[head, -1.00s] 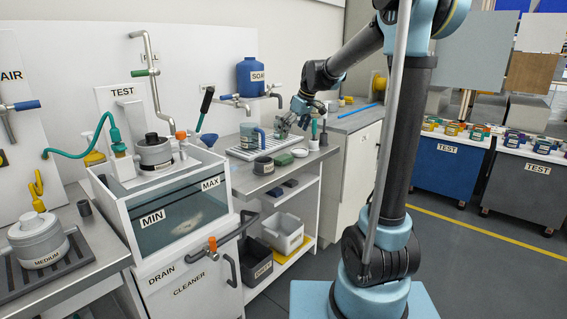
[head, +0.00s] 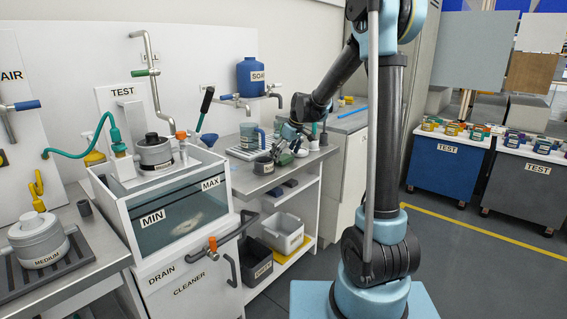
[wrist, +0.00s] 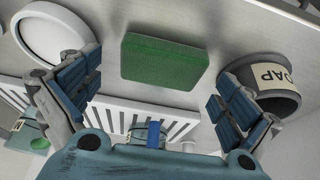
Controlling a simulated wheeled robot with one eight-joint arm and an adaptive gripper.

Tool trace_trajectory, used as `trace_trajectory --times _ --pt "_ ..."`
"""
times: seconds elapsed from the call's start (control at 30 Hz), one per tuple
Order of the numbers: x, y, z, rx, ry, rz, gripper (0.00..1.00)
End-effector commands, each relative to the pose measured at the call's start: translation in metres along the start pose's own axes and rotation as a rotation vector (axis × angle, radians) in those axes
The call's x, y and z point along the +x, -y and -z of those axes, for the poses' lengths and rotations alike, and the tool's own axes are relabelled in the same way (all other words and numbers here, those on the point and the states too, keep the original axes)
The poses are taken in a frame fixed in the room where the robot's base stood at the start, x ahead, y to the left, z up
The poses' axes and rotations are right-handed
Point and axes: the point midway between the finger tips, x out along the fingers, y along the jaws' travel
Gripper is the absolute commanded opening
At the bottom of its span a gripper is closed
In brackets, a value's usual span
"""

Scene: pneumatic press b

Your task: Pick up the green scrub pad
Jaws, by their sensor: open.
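The green scrub pad (wrist: 164,62) is a flat rectangular block lying on the grey metal counter. In the wrist view it sits at the upper middle, ahead of and between the two fingers. My gripper (wrist: 148,93) is open and empty, with the fingers spread wider than the pad and apart from it. In the head view my gripper (head: 282,148) is over the far counter, and the pad there is small and mostly hidden by the gripper.
A dark cup labelled SOAP (wrist: 262,82) stands close to the right finger. A round white dish (wrist: 52,34) is close to the left finger. A white slatted rack (wrist: 135,116) lies beside the pad. A blue soap jug (head: 250,77) stands on a shelf behind.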

Motion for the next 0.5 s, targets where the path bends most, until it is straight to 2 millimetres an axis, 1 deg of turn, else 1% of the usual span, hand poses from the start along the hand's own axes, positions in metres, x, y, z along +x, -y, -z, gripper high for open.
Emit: trace_trajectory --times 0.1,0.37,0.4,0.47,0.5 --pt "0.0073 0.0002 -0.0001 0.0 0.0 0.0 0.98" --pt "0.0085 0.0002 -0.0001 0.0 0.0 0.0 0.98" --pt "0.0084 0.0002 -0.0001 0.0 0.0 0.0 0.89" --pt "0.0084 0.0002 -0.0001 0.0 0.0 0.0 0.76" --pt "0.0084 0.0002 -0.0001 0.0 0.0 0.0 0.67"
